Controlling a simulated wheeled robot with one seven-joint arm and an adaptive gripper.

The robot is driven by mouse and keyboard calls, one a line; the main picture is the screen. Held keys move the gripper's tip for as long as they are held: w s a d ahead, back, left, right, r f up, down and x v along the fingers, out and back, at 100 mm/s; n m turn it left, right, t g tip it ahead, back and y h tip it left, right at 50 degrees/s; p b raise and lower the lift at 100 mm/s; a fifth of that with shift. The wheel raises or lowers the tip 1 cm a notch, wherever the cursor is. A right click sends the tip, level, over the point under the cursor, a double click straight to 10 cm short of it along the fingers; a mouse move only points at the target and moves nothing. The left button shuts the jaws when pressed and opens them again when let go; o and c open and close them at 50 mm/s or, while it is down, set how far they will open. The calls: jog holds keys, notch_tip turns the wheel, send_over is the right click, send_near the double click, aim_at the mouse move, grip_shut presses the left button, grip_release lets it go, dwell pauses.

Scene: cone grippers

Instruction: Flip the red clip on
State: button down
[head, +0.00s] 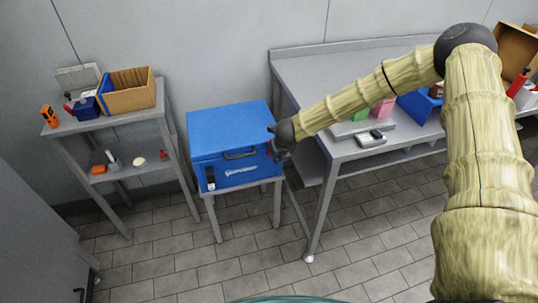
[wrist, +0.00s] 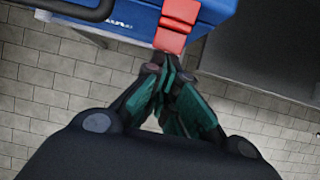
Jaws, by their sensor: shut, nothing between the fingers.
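The red clip (wrist: 176,24) is on the front of the blue cooler (head: 228,130), near its right corner. In the wrist view it hangs over the cooler's edge, just beyond my fingertips. In the head view only a small bit of red shows beside my gripper (head: 281,153). My gripper, also in the wrist view (wrist: 163,70), is shut and empty, its tips at or very near the clip's lower end. I cannot tell whether they touch it. A second latch (head: 211,178), dark and pale, is at the cooler's left front.
The cooler stands on a small grey table. A shelf (head: 112,122) with a cardboard box (head: 128,98) is to the left. A metal workbench (head: 330,75) with a tray and boxes is to the right. Open tiled floor lies in front.

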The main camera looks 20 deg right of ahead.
jog(key=shift+w+r, duration=0.1)
jog(key=shift+w, duration=0.05)
jog(key=shift+r, duration=0.15)
jog(key=shift+r+p, duration=0.6)
jog(key=shift+r, duration=0.1)
